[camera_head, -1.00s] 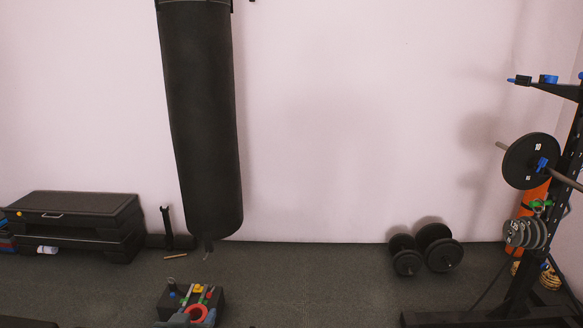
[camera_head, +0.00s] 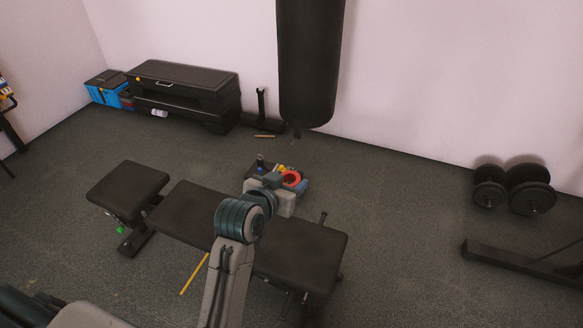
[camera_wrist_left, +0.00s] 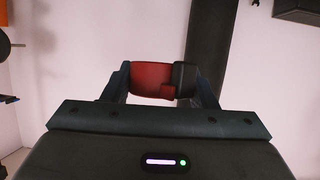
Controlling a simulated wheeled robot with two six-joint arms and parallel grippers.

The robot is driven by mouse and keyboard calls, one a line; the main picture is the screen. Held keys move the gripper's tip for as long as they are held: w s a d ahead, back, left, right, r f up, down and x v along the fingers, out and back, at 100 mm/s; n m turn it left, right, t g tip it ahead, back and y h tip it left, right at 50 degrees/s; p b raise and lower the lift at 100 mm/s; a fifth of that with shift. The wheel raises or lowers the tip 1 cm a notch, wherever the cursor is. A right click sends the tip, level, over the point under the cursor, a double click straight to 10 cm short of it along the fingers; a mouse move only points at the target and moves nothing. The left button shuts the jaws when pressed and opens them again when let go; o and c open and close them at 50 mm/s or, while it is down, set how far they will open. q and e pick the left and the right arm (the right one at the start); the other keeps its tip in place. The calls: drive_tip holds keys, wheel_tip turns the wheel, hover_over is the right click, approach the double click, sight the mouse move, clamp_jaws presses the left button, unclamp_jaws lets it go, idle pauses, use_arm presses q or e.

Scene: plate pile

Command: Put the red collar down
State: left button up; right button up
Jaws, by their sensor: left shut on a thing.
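My left gripper (camera_head: 291,184) reaches forward over the black bench (camera_head: 307,248). It is shut on the red collar (camera_head: 291,177), which shows as a red ring at the fingertips. In the left wrist view the red collar (camera_wrist_left: 150,77) sits between the two fingers (camera_wrist_left: 160,84), with a black part at its right side. The wall and the dark bag are behind it there. Whether the collar touches anything below cannot be told. My right gripper is not in view.
A small dark box (camera_head: 250,168) with coloured items stands beyond the bench, partly hidden by my gripper. A punching bag (camera_head: 311,65) hangs behind. A yellow stick (camera_head: 194,274) is by the bench.

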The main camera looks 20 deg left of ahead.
use_arm(q)
drive_tip(key=s+d+r+m+g+h, duration=0.1)
drive_tip(key=d+r+m+g+h, duration=0.1)
drive_tip(key=d+m+g+h, duration=1)
drive_tip(key=shift+d+m+g, duration=0.3)
drive_tip(key=shift+d+m, duration=0.55)
drive_tip(key=shift+m, duration=0.95)
